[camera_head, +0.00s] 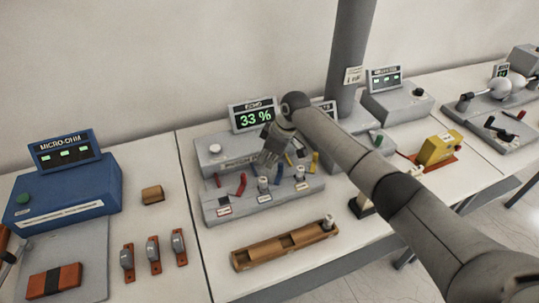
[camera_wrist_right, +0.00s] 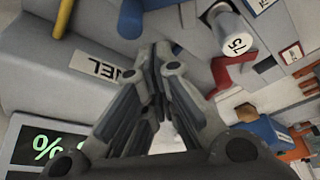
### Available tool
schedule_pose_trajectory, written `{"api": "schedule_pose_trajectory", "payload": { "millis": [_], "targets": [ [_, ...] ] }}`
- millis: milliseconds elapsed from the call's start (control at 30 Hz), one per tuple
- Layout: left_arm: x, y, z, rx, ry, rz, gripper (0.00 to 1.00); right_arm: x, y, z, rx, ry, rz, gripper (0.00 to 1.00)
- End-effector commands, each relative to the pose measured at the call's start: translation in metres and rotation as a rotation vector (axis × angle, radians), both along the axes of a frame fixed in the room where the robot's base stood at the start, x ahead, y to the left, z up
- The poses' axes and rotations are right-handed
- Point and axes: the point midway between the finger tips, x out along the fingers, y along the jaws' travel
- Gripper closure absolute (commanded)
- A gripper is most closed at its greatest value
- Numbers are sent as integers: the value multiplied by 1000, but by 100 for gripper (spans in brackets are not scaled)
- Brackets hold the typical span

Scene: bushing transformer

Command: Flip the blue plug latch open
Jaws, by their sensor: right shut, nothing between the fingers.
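The blue plug latch (camera_head: 279,174) is a small blue lever on the grey panel (camera_head: 235,209) in the middle of the bench. It appears to stand up, leaning, between metal posts, but it is too small to tell its exact position. In the right wrist view the blue latch (camera_wrist_right: 131,18) shows at the top edge, partly cut off. My right gripper (camera_head: 266,160) is shut and empty, pointing down over the panel just behind and left of the blue latch, apart from it. Its fingers (camera_wrist_right: 158,55) are together in the wrist view. My left gripper is not in view.
Red levers (camera_head: 242,184), a yellow lever (camera_head: 314,162) and metal posts (camera_head: 299,173) crowd the panel. A display (camera_head: 254,116) reading 33 % stands behind. A wooden tray (camera_head: 270,252) lies in front. A blue micro-ohm box (camera_head: 66,191) is at left.

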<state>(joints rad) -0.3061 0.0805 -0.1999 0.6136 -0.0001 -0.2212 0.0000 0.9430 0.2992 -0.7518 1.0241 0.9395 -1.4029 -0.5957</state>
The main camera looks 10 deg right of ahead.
Motion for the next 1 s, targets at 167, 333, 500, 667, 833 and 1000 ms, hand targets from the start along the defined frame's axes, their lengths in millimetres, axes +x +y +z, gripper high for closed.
{"api": "schedule_pose_trajectory", "payload": {
  "millis": [167, 333, 500, 667, 833, 1000],
  "targets": [
    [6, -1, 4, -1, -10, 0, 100, -3, 3, 0, 1, 1, 0, 100],
    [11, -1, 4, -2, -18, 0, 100, -2, 3, 0, 1, 1, 0, 100],
    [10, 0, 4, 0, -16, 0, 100, -3, 0, 8, 1, -1, 1, 100],
    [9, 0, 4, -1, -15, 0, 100, -7, -8, 35, 1, -5, 1, 100],
    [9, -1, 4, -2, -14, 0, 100, -14, -18, 70, 0, -4, 0, 100],
    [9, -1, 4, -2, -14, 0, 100, -20, -26, 97, 1, -2, 0, 100]
  ]
}}
